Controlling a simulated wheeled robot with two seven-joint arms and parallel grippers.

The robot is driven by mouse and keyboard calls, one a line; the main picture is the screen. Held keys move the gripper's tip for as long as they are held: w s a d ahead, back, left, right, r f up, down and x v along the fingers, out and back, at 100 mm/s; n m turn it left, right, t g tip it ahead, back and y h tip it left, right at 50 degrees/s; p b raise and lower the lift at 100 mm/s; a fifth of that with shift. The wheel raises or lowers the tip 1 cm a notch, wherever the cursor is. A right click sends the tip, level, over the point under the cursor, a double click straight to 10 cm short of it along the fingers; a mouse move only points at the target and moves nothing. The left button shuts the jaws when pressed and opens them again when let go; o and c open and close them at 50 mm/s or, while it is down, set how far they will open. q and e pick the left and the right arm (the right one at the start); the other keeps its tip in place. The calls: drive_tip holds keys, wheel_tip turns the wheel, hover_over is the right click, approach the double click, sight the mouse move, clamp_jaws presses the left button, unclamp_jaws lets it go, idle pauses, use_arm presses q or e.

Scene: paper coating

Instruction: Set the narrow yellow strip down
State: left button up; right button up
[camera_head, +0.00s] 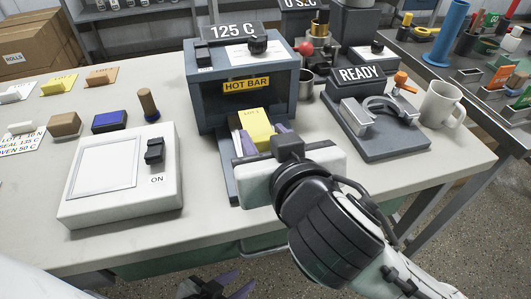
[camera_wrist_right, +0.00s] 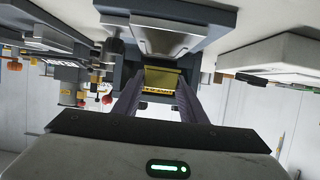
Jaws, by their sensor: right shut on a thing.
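The yellow strip (camera_head: 257,127) is between the purple fingers of my right gripper (camera_head: 262,133), at the front opening of the hot bar machine (camera_head: 203,93). The right gripper is shut on it. In the right wrist view the strip (camera_wrist_right: 160,78) shows between the two fingers (camera_wrist_right: 158,100), facing the machine. I cannot tell whether its far end touches the machine's bed.
A white sealer box (camera_head: 164,190) stands left of the machine. The READY fixture (camera_head: 383,150) and a white mug (camera_head: 441,105) stand to the right. A yellow card (camera_head: 58,85), a tan block (camera_head: 65,124) and a blue block (camera_head: 109,121) lie at the left.

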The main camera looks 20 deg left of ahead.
wheel_tip(320, 180, down, 4)
drive_tip(key=shift+r+b, duration=0.1)
drive_tip(key=shift+b, duration=0.3)
use_arm(q)
drive_tip(key=shift+f, duration=0.35)
use_arm(e)
drive_tip(key=shift+r, duration=0.1)
